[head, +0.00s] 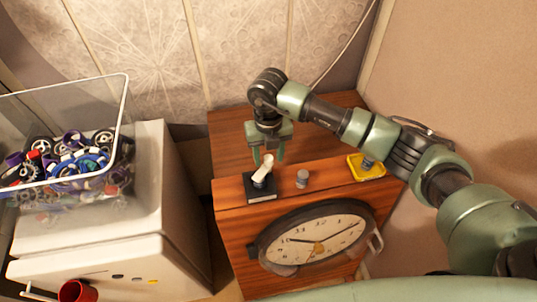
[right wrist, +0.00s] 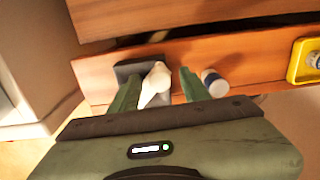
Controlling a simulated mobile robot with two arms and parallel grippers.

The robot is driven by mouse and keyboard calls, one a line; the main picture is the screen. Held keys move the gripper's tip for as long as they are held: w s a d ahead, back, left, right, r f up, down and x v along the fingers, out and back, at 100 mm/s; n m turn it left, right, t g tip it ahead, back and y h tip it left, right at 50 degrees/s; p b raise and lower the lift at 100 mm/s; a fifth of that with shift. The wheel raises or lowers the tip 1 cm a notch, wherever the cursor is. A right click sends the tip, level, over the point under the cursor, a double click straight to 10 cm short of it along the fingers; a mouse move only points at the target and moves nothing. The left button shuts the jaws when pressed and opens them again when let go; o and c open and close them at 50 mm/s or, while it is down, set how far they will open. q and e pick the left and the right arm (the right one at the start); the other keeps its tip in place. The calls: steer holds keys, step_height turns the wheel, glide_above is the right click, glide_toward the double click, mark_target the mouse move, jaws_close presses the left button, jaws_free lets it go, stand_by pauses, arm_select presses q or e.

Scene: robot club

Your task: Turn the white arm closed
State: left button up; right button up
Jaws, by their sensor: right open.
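The white arm (head: 263,168) is a short white lever on a dark square base (head: 260,190) on the top of the wooden cabinet. It leans up toward the back right in the head view. My right gripper (head: 267,157) is open, pointing down at the lever. In the right wrist view the white arm (right wrist: 155,82) lies between the two green fingers (right wrist: 157,90), nearer the left one. I cannot tell whether a finger touches it. My left gripper is not in view.
A yellow square fixture (head: 367,167) sits farther right. A large clock (head: 315,237) is on the cabinet front. A clear bin of wheels and parts (head: 65,165) stands on a white cabinet (head: 120,225) at left, with a red cup (head: 77,291) below.

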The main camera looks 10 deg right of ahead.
step_height(320, 180, up, 6)
steer(key=shift+r+b, duration=0.25)
steer(key=shift+b, duration=0.9)
steer(key=shift+r, duration=0.65)
